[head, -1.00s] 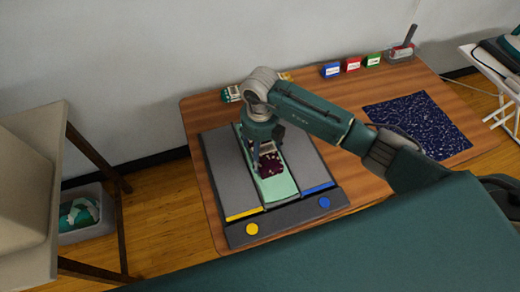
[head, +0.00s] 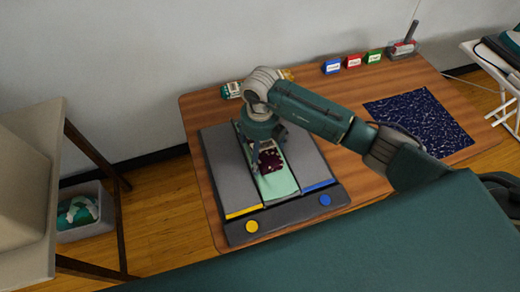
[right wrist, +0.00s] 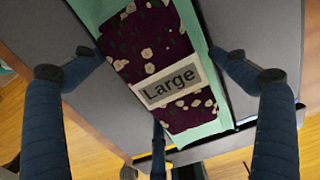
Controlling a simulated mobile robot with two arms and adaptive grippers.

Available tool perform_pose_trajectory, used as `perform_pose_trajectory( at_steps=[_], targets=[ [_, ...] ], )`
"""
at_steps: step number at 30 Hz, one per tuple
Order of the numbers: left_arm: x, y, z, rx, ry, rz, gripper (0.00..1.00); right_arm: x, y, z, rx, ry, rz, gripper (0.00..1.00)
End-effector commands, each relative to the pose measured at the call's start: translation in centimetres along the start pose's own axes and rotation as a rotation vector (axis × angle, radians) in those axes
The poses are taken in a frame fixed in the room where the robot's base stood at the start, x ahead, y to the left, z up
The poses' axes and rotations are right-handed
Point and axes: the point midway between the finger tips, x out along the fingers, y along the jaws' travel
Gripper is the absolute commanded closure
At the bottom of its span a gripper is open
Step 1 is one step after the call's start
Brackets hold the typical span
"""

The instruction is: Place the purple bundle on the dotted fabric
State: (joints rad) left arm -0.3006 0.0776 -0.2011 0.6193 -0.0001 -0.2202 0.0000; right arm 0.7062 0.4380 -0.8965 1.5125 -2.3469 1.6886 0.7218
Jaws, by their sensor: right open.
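The purple bundle (head: 272,166) is dark purple with pale flowers and lies on a mint-green strip (head: 277,188) in the middle of a grey board. In the right wrist view the bundle (right wrist: 150,50) carries a band reading "Large". My right gripper (head: 267,163) is over the bundle, pointing down. In the right wrist view its fingers are open, one on each side of the bundle, with gaps between. The dotted fabric (head: 418,122), dark blue with pale specks, lies flat at the table's right. My left gripper is not in view.
The grey board (head: 225,172) has yellow and blue strips and buttons at its front. Small blue, red and green label blocks (head: 354,60) stand at the back edge. A green-and-white item (head: 231,90) lies behind the board. Nothing lies on the dotted fabric.

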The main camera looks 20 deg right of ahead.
Motion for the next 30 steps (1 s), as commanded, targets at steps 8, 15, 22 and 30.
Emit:
perform_pose_trajectory(
  at_steps=[8,15,22,30],
  targets=[
    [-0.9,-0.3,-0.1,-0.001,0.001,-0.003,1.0,-2.4,0.0,0.3,-0.001,-0.008,0.001,0.03],
    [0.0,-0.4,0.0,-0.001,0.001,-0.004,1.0,-7.8,0.0,0.3,-0.002,-0.012,0.0,0.03],
    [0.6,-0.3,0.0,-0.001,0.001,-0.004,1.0,-11.9,0.0,0.2,0.0,-0.008,0.001,0.03],
    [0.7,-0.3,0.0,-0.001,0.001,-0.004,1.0,-13.5,0.0,0.1,0.001,-0.005,0.001,0.03]
  ],
)
